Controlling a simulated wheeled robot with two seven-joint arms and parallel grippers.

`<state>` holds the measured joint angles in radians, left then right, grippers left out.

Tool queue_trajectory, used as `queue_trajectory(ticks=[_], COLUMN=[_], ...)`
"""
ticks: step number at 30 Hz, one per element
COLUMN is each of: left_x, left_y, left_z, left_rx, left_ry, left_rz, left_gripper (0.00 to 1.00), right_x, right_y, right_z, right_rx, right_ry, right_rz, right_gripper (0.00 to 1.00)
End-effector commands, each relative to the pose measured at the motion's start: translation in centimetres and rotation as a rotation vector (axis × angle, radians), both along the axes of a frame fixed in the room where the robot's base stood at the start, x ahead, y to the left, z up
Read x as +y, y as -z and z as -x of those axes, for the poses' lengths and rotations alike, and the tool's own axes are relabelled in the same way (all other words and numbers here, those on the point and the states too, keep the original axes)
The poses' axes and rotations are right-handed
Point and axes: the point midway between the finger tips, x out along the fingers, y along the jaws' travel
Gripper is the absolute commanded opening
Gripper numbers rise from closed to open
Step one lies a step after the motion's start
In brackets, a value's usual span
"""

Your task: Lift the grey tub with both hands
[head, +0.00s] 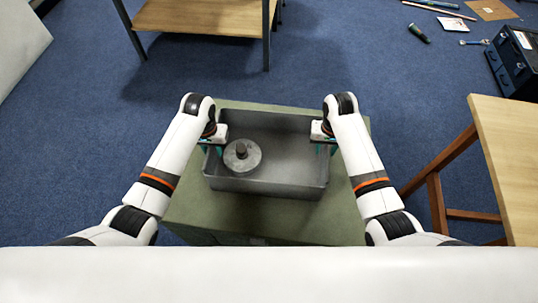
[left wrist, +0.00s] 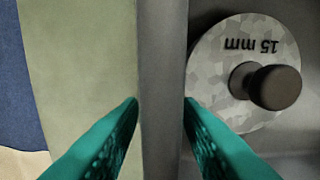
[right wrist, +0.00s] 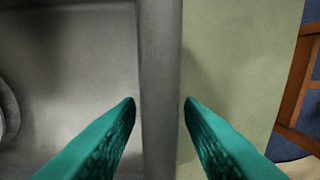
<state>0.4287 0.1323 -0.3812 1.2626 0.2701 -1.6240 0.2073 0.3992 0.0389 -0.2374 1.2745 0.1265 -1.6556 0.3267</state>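The grey tub (head: 262,187) is an open rectangular box on a green block-like stand. A round grey weight (head: 243,158) with a dark knob lies inside it at the left; in the left wrist view the weight (left wrist: 220,60) is marked "15 mm". My left gripper (left wrist: 161,102) straddles the tub's left wall, one finger inside and one outside, with the tips closed against it. My right gripper (right wrist: 160,102) holds the right wall in the same way. I see no clear gap under the tub, but its underside is hidden.
The green stand (head: 190,208) shows around the tub. A wooden table (head: 510,150) stands close at the right, and another table (head: 200,15) stands behind. A dark toolbox (head: 515,60) and loose tools lie on the blue carpet at the far right.

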Motion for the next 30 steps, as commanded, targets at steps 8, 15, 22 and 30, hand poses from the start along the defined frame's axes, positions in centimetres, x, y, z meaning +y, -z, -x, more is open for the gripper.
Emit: queue_trajectory(ticks=[8, 15, 22, 30], left_x=[-0.02, -0.03, -0.03, -0.02], left_y=[0.88, 0.84, 0.82, 0.8], left_z=[0.01, 0.02, 0.01, -0.01], left_rx=[0.0, 0.0, -0.001, -0.001], left_ry=[0.001, 0.001, 0.001, 0.0], left_rz=[0.0, 0.0, 0.0, 0.0], left_gripper=[0.31, 0.18, 0.0, 0.0], right_x=[0.02, 0.02, 0.02, 0.02], right_y=[0.86, 0.83, 0.81, 0.8], right_z=[0.01, 0.01, 0.0, 0.0], right_rx=[-0.001, 0.0, 0.0, 0.0], right_ry=[-0.001, 0.0, 0.0, 0.0], right_rz=[0.0, -0.001, -0.001, -0.001], right_gripper=[0.34, 0.21, 0.0, 0.0])
